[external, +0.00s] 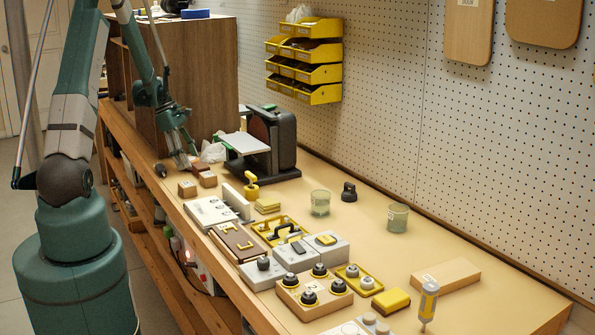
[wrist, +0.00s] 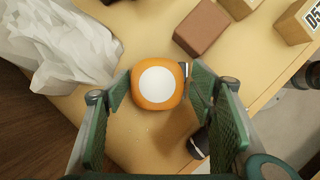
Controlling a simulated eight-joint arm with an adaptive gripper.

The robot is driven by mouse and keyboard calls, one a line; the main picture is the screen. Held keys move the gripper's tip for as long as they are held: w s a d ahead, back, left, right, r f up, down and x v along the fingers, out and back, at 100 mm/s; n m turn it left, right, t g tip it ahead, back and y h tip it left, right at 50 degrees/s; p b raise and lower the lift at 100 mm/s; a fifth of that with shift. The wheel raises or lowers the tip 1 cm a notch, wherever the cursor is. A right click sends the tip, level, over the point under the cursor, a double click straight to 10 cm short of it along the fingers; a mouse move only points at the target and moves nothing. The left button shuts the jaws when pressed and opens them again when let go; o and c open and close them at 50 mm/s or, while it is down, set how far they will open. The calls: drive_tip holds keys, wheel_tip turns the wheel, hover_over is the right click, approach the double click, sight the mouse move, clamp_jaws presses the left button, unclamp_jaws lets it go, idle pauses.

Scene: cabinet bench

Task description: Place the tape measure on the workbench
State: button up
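The tape measure (wrist: 157,84) is orange with a white round face and a dark clip on its right side. In the wrist view it lies between my fingertips, over the tan top of the workbench (wrist: 228,62). My gripper (wrist: 157,88) is open around it, with a narrow gap at the left finger; contact at the clip side is unclear. In the external view my gripper (external: 186,160) is low over the far left end of the workbench (external: 455,250), beside the cabinet. The tape measure cannot be made out there.
A crumpled white bag (wrist: 62,45) lies left of my gripper. A brown block (wrist: 202,27) and a labelled box (wrist: 298,22) are to the right. The wooden cabinet (external: 190,65) and sander (external: 272,140) stand close. Several parts crowd mid-bench; its front right is clearer.

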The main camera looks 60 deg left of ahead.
drive_tip(key=shift+o, duration=0.6)
drive_tip(key=shift+r, duration=0.15)
drive_tip(key=shift+r, duration=0.2)
drive_tip(key=p+v, duration=0.2)
drive_tip(key=v, duration=0.9)
drive_tip(key=shift+s+r, duration=0.15)
drive_tip(key=shift+r, duration=0.2)
drive_tip(key=w+d+r+m+y, duration=0.15)
drive_tip(key=d+r+m, duration=0.3)
drive_tip(key=d, duration=0.65)
drive_tip(key=w+d+r+m, duration=0.3)
drive_tip(key=d+r, duration=0.3)
drive_tip(key=d, duration=0.5)
drive_tip(key=w+d+r+m+y, duration=0.1)
drive_tip(key=w+d+r+m, duration=0.4)
drive_tip(key=d, duration=0.6)
drive_tip(key=s+d+r+m+t, duration=0.1)
drive_tip(key=s+d+m, duration=0.3)
drive_tip(key=d, duration=0.5)
drive_tip(key=s+d+r+m+t, duration=0.1)
drive_tip(key=s+d+m, duration=0.4)
drive_tip(key=d, duration=0.4)
drive_tip(key=s+d+r+m+t, duration=0.1)
drive_tip(key=s+d+m+t, duration=0.1)
drive_tip(key=s+d+m, duration=0.3)
drive_tip(key=s+d+y, duration=0.1)
drive_tip(key=d, duration=0.3)
drive_tip(key=shift+s+d, duration=0.15)
drive_tip(key=shift+d, duration=0.15)
